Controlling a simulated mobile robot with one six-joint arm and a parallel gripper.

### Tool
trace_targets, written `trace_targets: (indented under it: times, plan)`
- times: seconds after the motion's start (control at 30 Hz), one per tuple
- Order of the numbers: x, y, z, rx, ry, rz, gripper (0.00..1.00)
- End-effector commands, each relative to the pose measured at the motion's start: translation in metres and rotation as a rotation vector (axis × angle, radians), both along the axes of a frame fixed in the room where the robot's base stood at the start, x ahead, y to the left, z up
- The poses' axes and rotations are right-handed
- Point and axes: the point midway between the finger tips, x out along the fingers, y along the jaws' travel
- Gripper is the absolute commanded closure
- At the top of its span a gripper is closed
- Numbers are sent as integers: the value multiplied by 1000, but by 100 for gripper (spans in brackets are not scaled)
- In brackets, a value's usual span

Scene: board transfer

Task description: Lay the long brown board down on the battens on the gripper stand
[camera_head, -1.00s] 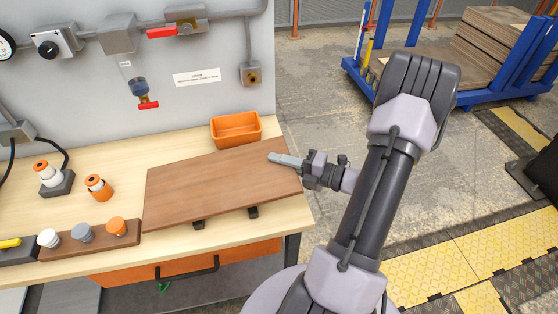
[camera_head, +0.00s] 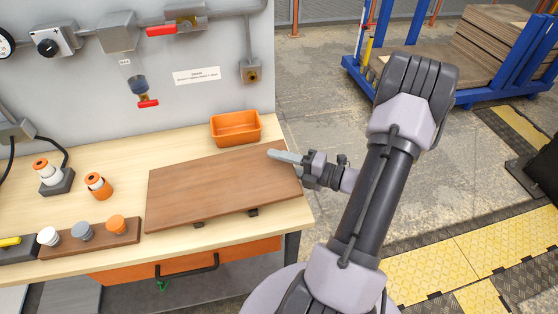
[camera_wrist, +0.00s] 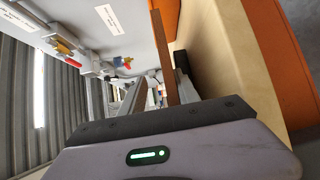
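The long brown board (camera_head: 222,184) lies roughly flat at the right of the bench, over two dark battens (camera_head: 253,212) whose ends show under its front edge. It appears to rest on them. My gripper (camera_head: 285,157) is at the board's right end, one finger above it and the other hidden beneath. In the wrist view the board (camera_wrist: 163,45) shows edge-on between my fingers (camera_wrist: 158,85). A gap shows between the upper finger and the board, so the gripper looks open around it.
An orange bin (camera_head: 236,128) stands just behind the board. A brown rack with several knobs (camera_head: 90,236) is close to its left end. An orange-and-white part (camera_head: 98,186) stands further left. The grey panel (camera_head: 200,50) with pipes and valves rises behind the bench.

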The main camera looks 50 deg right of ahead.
Motion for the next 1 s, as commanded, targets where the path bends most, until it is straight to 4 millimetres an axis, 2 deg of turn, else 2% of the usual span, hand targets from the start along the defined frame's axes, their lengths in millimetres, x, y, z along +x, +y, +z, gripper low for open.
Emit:
trace_targets:
  times: [0.57,1.0]
  plan:
    - [0,0,1,-2,4,1,62]
    - [-2,0,9,-57,167,1,62]
